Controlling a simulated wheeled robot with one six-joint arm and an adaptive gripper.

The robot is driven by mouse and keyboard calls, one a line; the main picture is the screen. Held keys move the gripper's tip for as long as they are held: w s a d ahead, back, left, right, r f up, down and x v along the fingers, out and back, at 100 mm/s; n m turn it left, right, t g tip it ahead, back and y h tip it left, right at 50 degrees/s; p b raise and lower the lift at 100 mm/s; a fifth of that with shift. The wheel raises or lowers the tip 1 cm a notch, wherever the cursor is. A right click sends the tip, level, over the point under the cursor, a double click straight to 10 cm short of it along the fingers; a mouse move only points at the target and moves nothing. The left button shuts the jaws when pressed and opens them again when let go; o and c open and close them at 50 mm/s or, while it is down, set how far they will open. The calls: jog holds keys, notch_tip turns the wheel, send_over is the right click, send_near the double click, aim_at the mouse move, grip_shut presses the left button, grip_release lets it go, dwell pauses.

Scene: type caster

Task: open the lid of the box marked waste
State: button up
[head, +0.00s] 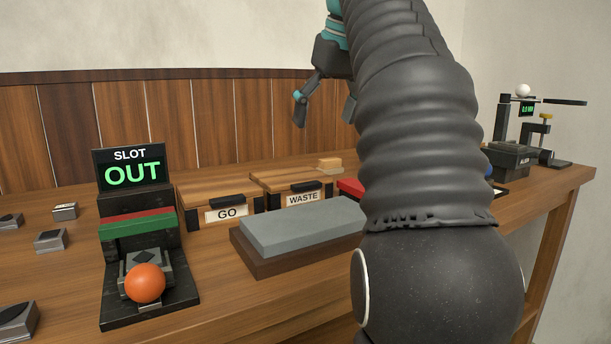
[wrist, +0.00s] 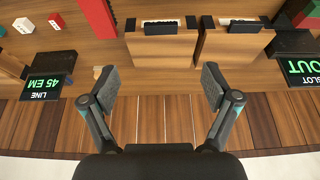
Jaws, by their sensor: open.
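The box marked WASTE (head: 303,199) is a low wooden box with a flat wooden lid (head: 281,180) lying shut and a black handle (head: 305,187) at its front edge. In the wrist view, which looks upside down, the waste box (wrist: 162,52) is left of the GO box, with its black handle (wrist: 160,28) at the top. My gripper (head: 323,108) is open and empty, above and behind the waste box in the head view. In the wrist view, its fingers (wrist: 158,86) are wide apart, either side of the box's back edge, with no contact visible.
The GO box (head: 226,213) stands beside the waste box. A grey block on a brown base (head: 300,226) lies in front. The SLOT display stand (head: 130,168) with an orange ball is at left. A small wooden block (head: 329,163) and red object (head: 350,187) are right of the waste box.

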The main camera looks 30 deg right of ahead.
aim_at(307, 184)
jog(key=b+x, duration=0.5)
jog(key=x, duration=0.7)
jog(key=shift+w+a+f, duration=0.1)
jog(key=shift+w+f, duration=0.05)
jog(key=shift+f, duration=0.2)
jog(key=shift+c, duration=0.2)
grip_shut()
jog(key=shift+r, duration=0.1)
